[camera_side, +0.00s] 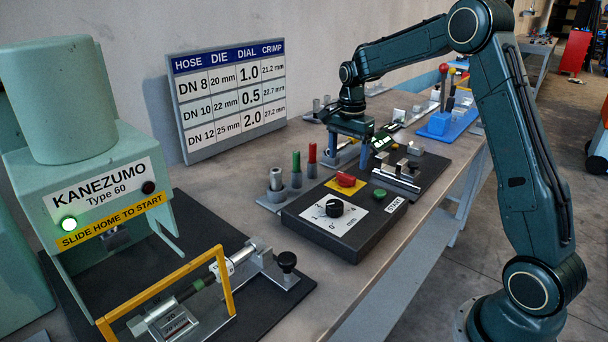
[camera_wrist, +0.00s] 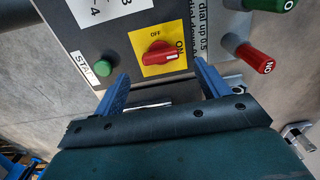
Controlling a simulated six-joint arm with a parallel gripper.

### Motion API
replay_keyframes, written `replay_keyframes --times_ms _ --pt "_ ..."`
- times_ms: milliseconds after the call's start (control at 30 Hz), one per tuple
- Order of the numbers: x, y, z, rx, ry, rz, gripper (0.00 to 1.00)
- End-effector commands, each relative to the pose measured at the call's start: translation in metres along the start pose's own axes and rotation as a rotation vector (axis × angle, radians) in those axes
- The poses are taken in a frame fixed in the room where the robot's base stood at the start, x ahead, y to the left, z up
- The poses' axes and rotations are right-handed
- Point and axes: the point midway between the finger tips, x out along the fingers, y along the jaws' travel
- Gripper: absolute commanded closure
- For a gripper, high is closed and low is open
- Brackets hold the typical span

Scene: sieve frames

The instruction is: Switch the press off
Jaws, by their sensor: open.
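A black control box (camera_side: 330,245) lies on the bench. It carries a red rotary switch (camera_side: 346,180) on a yellow plate. In the wrist view the red switch (camera_wrist: 158,55) lies across the picture, its right end towards the ON mark; OFF is printed above it. My gripper (camera_side: 350,150) is above the bench behind the box. In the wrist view my gripper (camera_wrist: 161,75) is open, its blue fingers apart, with nothing between them.
The box also has a black dial (camera_side: 334,207) and a green START button (camera_side: 379,193). Green and red upright pins (camera_side: 312,155) stand close behind it. A yellow guard frame (camera_side: 228,280) stands before the press. A chart board (camera_side: 230,100) leans at the wall.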

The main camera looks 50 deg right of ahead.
Motion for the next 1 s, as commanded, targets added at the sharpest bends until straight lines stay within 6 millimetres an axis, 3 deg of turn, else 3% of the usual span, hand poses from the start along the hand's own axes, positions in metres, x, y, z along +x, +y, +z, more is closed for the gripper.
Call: replay_keyframes --times_ms 333,800,833,1000 --pt "0.045 0.0 0.0 0.0 -0.001 0.002 0.25" --pt "0.055 0.0 0.0 0.0 0.0 -0.001 0.25" --pt "0.055 0.0 0.0 0.0 0.0 -0.001 0.27" --pt "0.055 0.0 0.0 0.0 0.0 -0.001 0.61"
